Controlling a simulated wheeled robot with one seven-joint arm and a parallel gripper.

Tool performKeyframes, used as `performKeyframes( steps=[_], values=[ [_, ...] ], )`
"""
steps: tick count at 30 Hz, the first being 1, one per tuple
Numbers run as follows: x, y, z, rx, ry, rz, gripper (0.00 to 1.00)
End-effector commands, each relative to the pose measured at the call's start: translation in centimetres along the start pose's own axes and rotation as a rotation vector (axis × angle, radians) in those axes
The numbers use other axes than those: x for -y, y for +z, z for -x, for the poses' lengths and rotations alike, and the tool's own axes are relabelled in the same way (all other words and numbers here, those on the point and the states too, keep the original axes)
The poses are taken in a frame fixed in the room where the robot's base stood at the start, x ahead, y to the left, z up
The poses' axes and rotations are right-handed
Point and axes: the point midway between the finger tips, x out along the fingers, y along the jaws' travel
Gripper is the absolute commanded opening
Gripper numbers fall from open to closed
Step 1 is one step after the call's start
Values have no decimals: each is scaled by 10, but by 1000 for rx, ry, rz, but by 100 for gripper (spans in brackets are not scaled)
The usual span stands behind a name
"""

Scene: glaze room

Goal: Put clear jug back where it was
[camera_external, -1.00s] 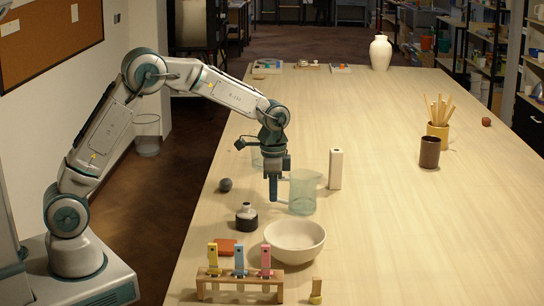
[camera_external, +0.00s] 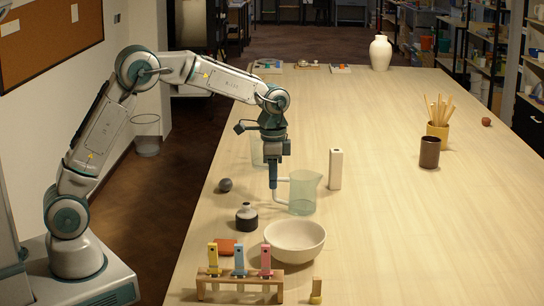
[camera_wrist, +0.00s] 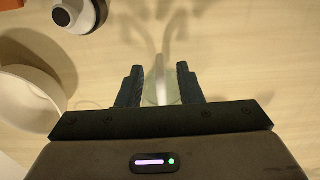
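The clear jug (camera_external: 304,194), pale green and see-through, stands upright on the table with its handle to the left. My gripper (camera_external: 273,184) points down at the handle side, its fingertips around the height of the handle's upper part. In the wrist view my gripper (camera_wrist: 159,72) has its two dark fingers apart, with the pale handle (camera_wrist: 160,80) between them and gaps on both sides. The jug's body is mostly hidden or too faint to make out there. A second clear vessel (camera_external: 257,152) stands behind my gripper, partly hidden.
A white bowl (camera_external: 295,247) and a dark bottle (camera_external: 246,221) are in front of the jug. A tall white block (camera_external: 335,169) stands close behind right. A dark ball (camera_external: 225,185) lies left. The table's right side is mostly clear.

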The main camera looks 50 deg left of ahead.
Motion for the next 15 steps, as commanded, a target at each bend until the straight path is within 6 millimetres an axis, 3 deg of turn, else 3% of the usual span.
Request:
performKeyframes(
  steps=[6,15],
  values=[
    [0,0,48,-4,-2,0,33],
    [1,4,80,-3,-2,10,33]
  ],
)
